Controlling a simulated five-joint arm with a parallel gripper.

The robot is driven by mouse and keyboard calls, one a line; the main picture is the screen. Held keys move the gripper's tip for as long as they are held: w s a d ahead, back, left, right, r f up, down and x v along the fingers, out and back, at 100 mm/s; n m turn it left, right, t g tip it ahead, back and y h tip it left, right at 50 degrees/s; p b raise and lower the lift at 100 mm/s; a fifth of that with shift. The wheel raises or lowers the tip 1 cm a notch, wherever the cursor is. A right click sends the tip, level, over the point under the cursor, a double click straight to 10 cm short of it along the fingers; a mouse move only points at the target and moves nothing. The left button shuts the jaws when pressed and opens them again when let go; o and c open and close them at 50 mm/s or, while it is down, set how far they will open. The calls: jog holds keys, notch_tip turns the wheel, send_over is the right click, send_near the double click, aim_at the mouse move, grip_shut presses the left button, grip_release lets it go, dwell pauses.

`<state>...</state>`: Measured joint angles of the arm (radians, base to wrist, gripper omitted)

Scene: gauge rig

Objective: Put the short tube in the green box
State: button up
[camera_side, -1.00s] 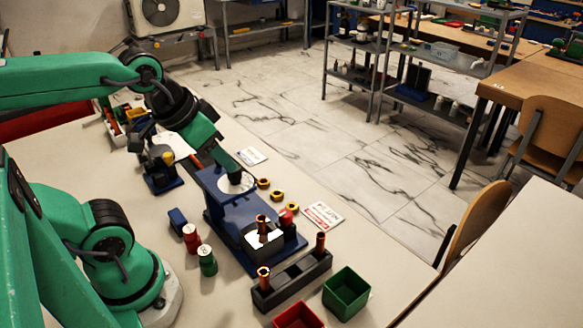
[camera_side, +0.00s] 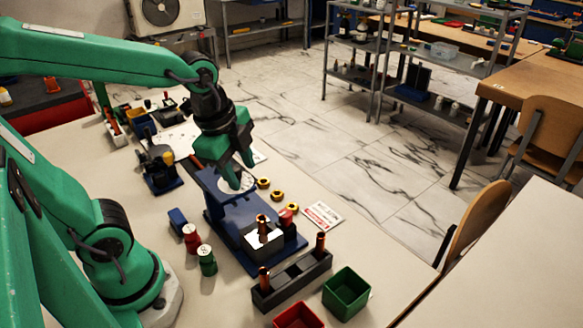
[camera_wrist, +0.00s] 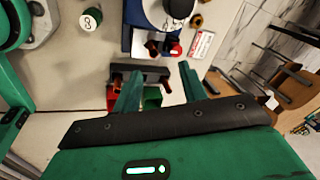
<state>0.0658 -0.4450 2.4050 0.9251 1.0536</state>
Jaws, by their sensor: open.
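Copper tubes stand in the side view: one (camera_side: 262,226) on the white block of the blue gauge rig, one (camera_side: 320,242) at the right end of the black rack (camera_side: 290,283), and one (camera_side: 264,277) at its left end. I cannot tell for certain which is the short tube. The green box (camera_side: 346,293) stands right of the rack; its visible inside looks empty. My gripper (camera_side: 240,176) is open and empty, pointing down over the rear of the blue rig, behind the tubes. In the wrist view, the green box (camera_wrist: 153,98) shows between the fingers.
A red box (camera_side: 298,316) stands left of the green box. Red (camera_side: 191,237) and green (camera_side: 207,260) cylinders and a small blue block (camera_side: 177,221) stand left of the rig (camera_side: 228,216). Yellow nuts (camera_side: 277,195) and a white card (camera_side: 322,215) lie to its right.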

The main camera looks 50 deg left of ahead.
aim_at(262, 217)
jog(key=f+m, duration=0.1)
jog(key=m, duration=0.2)
jog(key=w+d+f+m+g, duration=0.1)
jog(key=m, duration=0.2)
jog(key=w+f+m+g, duration=0.1)
jog(key=f+m, duration=0.1)
jog(key=m, duration=0.2)
jog(key=shift+d, duration=0.3)
jog(key=m, duration=0.1)
jog(key=f+m, duration=0.1)
jog(key=m+g, duration=0.1)
jog(key=m, duration=0.1)
jog(key=shift+w+d+f, duration=0.3)
jog(key=shift+w, duration=0.05)
jog(key=shift+f, duration=0.1)
jog(key=shift+f, duration=3.85)
jog(key=shift+c, duration=0.4)
grip_shut()
